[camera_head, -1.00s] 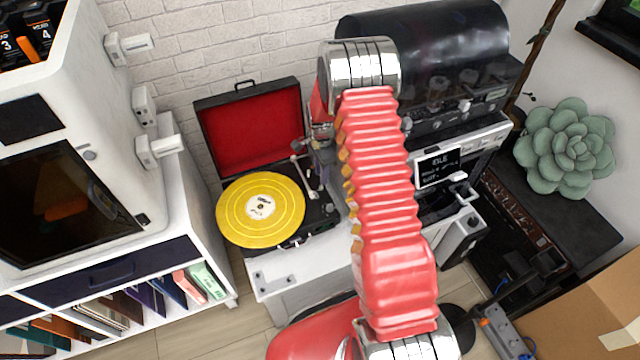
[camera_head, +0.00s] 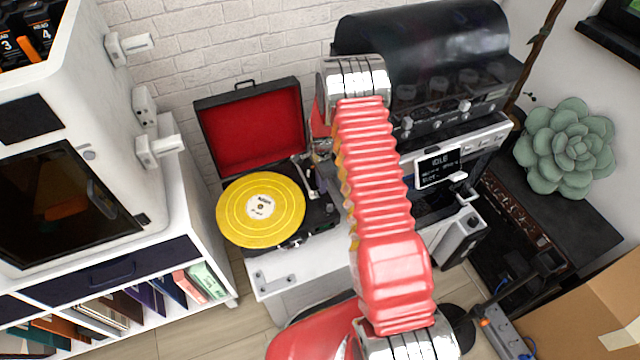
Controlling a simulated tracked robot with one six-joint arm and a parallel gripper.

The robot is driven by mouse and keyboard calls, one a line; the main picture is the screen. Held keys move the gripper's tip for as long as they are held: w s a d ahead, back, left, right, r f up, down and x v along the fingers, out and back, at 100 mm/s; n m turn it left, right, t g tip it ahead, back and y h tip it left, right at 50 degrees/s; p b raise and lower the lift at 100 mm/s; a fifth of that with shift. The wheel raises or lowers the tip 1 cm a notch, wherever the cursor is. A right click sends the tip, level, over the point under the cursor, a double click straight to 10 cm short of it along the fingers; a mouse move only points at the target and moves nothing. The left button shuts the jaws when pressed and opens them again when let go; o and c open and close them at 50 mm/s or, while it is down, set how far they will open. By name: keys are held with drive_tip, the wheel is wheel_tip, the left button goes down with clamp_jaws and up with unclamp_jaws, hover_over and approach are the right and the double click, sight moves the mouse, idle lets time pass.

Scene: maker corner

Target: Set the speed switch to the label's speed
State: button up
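A record player with an open red-lined lid (camera_head: 250,125) stands on a white table. A yellow record (camera_head: 235,215) lies on its platter, with a pale centre label (camera_head: 261,207) whose print is too small to read. The tonearm (camera_head: 308,180) is at the record's right. The speed switch cannot be made out. My red arm rises from the bottom and bends over at its top, just right of the player. My gripper is not clearly visible; it is hidden behind or below the arm's upper joint.
A machine with a dark cover (camera_head: 425,45) and a small screen (camera_head: 438,167) reading "IDLE" stands close to the right of my arm. A succulent (camera_head: 568,147) and a cardboard box (camera_head: 590,315) are at the right.

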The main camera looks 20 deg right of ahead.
clamp_jaws()
idle(1.0)
drive_tip(key=shift+s+a, duration=0.15)
drive_tip(key=shift+s, duration=0.15)
drive_tip(key=shift+s+d, duration=0.2)
drive_tip(key=shift+s, duration=0.05)
drive_tip(key=shift+o, duration=1.7)
unclamp_jaws()
drive_tip(key=shift+r, duration=0.15)
